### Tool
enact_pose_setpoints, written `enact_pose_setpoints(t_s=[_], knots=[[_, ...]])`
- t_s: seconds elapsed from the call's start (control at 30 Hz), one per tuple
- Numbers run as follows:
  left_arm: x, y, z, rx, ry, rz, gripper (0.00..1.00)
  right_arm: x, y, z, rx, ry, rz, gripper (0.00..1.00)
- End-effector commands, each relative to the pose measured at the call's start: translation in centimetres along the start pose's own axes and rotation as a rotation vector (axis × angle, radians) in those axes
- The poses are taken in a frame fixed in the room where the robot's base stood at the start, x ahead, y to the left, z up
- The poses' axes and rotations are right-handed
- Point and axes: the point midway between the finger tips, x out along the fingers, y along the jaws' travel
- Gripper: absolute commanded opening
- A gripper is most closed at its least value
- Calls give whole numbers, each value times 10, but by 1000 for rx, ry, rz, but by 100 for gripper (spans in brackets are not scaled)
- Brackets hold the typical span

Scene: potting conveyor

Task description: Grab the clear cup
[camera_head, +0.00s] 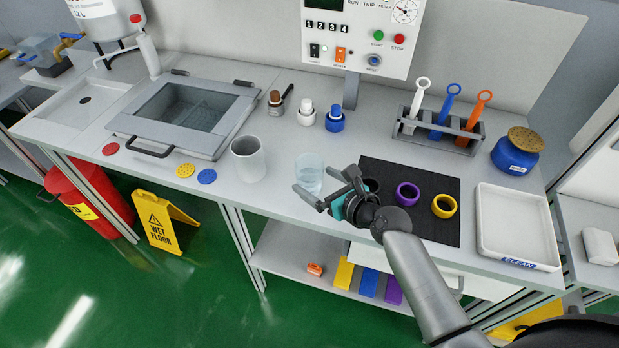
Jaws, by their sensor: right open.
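The clear cup (309,172) stands upright on the grey worktop, near its front edge. It is light blue and see-through. My right gripper (313,194) is at the cup's front right, with its fingers spread. One finger reaches in front of the cup in the picture and the other is to its right. I cannot tell whether either finger touches it. My left gripper is not in view.
A grey-white mug (248,159) stands left of the cup. A black mat (452,184) with coloured rings lies to the right, partly behind my arm. A tool rack (437,136) and a white tray (517,226) are farther right. Small bottles stand behind.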

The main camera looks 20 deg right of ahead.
Motion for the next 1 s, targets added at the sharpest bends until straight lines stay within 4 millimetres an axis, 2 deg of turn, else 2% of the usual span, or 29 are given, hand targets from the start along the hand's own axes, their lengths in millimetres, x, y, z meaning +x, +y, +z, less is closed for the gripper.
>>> enact_pose_setpoints(t_s=[0.17, 0.3, 0.63, 1.0], knots=[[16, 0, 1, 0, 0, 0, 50, 28, -4, -9, -4, 0, 0, 100], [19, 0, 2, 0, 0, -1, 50, 41, -3, -8, -1, 1, -1, 100], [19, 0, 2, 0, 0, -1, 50, 45, -3, -6, -1, 1, -1, 99], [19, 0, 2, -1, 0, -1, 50, 45, -3, -7, -1, 1, -1, 57]])
